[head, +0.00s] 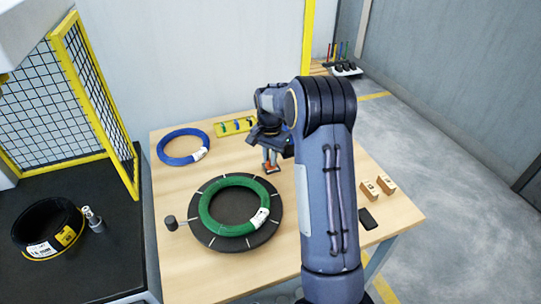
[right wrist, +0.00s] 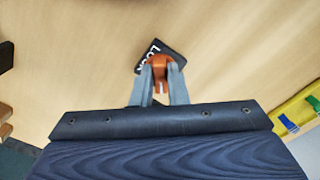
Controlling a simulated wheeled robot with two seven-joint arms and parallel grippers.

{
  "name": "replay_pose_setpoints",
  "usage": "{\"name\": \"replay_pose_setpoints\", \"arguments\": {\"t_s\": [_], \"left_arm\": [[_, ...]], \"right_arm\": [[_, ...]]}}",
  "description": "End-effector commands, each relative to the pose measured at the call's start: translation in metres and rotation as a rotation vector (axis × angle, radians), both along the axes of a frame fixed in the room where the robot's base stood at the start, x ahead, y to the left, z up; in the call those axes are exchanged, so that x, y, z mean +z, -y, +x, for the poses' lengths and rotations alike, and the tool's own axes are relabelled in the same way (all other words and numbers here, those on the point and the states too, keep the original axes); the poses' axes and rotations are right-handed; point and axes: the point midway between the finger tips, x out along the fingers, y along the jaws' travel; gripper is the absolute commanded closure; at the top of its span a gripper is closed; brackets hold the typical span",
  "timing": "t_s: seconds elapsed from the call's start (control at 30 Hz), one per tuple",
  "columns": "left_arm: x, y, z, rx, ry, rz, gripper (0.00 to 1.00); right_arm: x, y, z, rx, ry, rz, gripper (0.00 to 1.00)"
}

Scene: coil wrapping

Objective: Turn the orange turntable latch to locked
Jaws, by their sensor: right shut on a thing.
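The orange latch (right wrist: 160,63) stands on a small dark plate (right wrist: 175,46) with white lettering, partly hidden, that seems to begin "LO". My right gripper (right wrist: 160,80) is shut on the latch, one finger on each side of it. In the head view my right gripper (head: 269,158) reaches down to the orange latch (head: 270,170) just behind the turntable. The black turntable (head: 237,247) carries a green coil (head: 211,223) with a white label. Which position the latch points to I cannot tell. My left gripper is not in view.
A blue coil (head: 172,160) lies at the table's back left, near a yellow tray (head: 222,131). Two wooden blocks (head: 386,184) and a dark flat item (head: 368,219) lie at right. A black coil (head: 45,226) and a yellow mesh fence (head: 97,100) stand left.

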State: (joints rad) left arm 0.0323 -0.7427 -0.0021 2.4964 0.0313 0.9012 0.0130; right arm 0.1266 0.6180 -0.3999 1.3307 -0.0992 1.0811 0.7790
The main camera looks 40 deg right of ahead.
Motion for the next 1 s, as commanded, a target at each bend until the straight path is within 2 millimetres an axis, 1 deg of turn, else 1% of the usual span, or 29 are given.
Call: {"name": "replay_pose_setpoints", "arguments": {"t_s": [0.03, 0.3, 0.6, 0.8, 1.0], "left_arm": [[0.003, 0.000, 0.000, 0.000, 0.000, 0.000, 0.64], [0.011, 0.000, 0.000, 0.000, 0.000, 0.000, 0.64], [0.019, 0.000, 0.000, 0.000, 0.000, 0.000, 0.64], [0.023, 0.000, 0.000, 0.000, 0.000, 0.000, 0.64], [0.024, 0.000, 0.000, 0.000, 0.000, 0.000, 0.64]], "right_arm": [[0.002, 0.000, 0.001, -0.043, 0.001, -0.003, 1.00], [0.003, 0.000, 0.003, -0.298, 0.003, -0.003, 1.00], [0.002, 0.000, 0.004, -0.536, 0.004, -0.002, 1.00], [0.002, 0.000, 0.005, -0.639, 0.004, -0.003, 1.00], [0.002, 0.001, 0.005, -0.695, 0.004, -0.002, 1.00]]}}
